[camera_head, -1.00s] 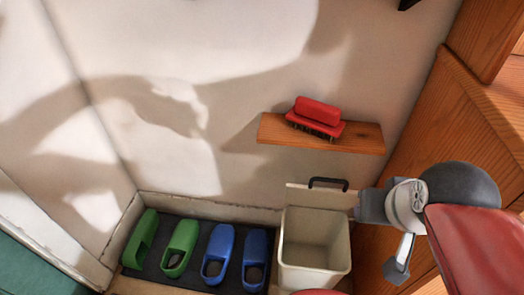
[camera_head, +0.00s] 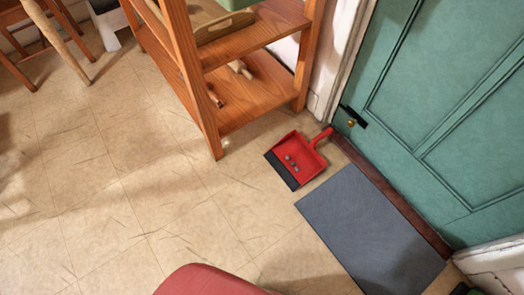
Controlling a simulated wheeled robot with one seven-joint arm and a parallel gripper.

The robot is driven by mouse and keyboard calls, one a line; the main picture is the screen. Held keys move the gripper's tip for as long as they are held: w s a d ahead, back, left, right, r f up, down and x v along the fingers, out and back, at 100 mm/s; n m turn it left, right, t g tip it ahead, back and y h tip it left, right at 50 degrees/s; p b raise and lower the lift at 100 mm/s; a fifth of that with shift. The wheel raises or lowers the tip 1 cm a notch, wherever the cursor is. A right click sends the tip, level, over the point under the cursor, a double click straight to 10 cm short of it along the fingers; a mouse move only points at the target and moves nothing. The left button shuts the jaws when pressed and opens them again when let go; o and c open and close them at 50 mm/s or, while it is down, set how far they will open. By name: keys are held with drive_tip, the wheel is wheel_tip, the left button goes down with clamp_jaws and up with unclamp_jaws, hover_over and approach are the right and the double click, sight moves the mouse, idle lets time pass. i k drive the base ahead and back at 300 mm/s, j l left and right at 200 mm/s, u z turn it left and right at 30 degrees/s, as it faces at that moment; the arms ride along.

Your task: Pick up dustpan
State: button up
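A red dustpan (camera_head: 305,160) lies on the tiled floor, between a wooden shelf unit and a grey mat. Its dark lip faces lower left, and its red handle points to the upper right, toward the door frame. A few small dark round bits lie in its pan. My gripper is not in view. A red rounded part at the bottom edge seems to be my own body.
The wooden shelf unit (camera_head: 238,98) stands just behind the dustpan. The grey mat (camera_head: 370,232) lies in front of the green door (camera_head: 455,110). The tiled floor (camera_head: 120,200) at left is clear. Wooden chair legs (camera_head: 58,38) stand at the upper left.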

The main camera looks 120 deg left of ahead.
sight(309, 163)
drive_tip(key=u, duration=3.5)
drive_tip(key=z, duration=4.05)
drive_tip(key=u, duration=1.95)
drive_tip(key=i+j+u, duration=0.15)
drive_tip(key=j+u, duration=0.15)
drive_tip(key=u, duration=0.15)
drive_tip(key=i+j+u, duration=0.2)
drive_tip(key=u, duration=0.3)
drive_tip(key=i+j+u, duration=0.25)
drive_tip(key=u, duration=0.2)
